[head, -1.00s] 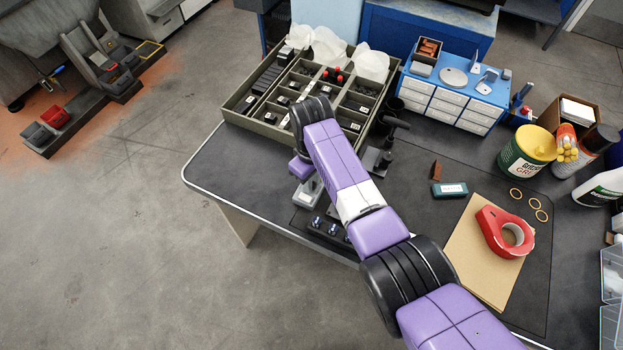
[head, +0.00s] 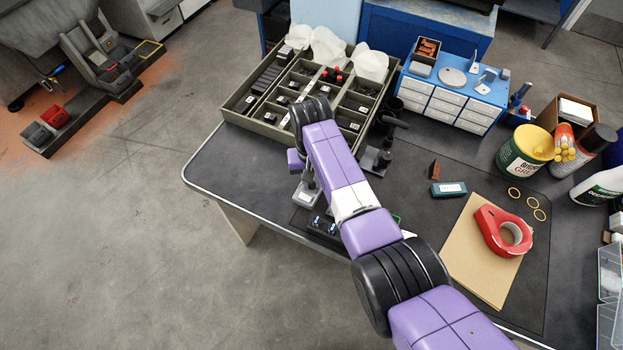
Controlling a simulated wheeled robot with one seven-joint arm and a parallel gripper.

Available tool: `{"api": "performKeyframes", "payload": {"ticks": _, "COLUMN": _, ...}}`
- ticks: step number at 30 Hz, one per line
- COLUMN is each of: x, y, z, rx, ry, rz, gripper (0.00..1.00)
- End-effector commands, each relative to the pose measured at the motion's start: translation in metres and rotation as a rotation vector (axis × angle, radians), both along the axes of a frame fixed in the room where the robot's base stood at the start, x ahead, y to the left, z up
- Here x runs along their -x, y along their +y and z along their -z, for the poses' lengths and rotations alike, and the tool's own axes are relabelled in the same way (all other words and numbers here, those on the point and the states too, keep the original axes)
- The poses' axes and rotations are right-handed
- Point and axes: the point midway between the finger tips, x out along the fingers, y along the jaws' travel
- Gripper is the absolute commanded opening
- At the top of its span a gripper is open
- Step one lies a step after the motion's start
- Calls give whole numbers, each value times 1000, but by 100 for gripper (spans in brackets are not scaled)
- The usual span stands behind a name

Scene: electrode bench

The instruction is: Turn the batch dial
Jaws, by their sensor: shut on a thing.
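A small grey box with a pale label (head: 306,196) stands near the front-left edge of the dark bench, below my wrist. My gripper (head: 308,182) points down over the top of this box. Its fingers are small and partly hidden by my purple arm, and they are shut on what appears to be the batch dial on the box. The dial itself is hidden by the fingers and wrist, so its setting cannot be read.
A compartment tray (head: 268,130) stands just behind my wrist. A black stand (head: 377,160) is close to the right of my arm. A dark block with blue-topped parts (head: 322,226) sits at the front edge. Red tape (head: 503,232) lies on cardboard (head: 470,262) to the right.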

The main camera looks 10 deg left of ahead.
Motion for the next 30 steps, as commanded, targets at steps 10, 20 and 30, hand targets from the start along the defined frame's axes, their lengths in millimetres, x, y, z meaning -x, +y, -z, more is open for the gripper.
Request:
{"api": "performKeyframes", "payload": {"ticks": 10, "x": 0, "y": -1, "z": 0, "rx": 1, "ry": 2, "rz": 30, "gripper": 0}}
{"api": "performKeyframes", "payload": {"ticks": 20, "x": 0, "y": -1, "z": 0, "rx": 1, "ry": 2, "rz": 29, "gripper": 38}}
{"api": "performKeyframes", "payload": {"ticks": 30, "x": 0, "y": 0, "z": -1, "rx": 0, "ry": 0, "rz": 28, "gripper": 41}}
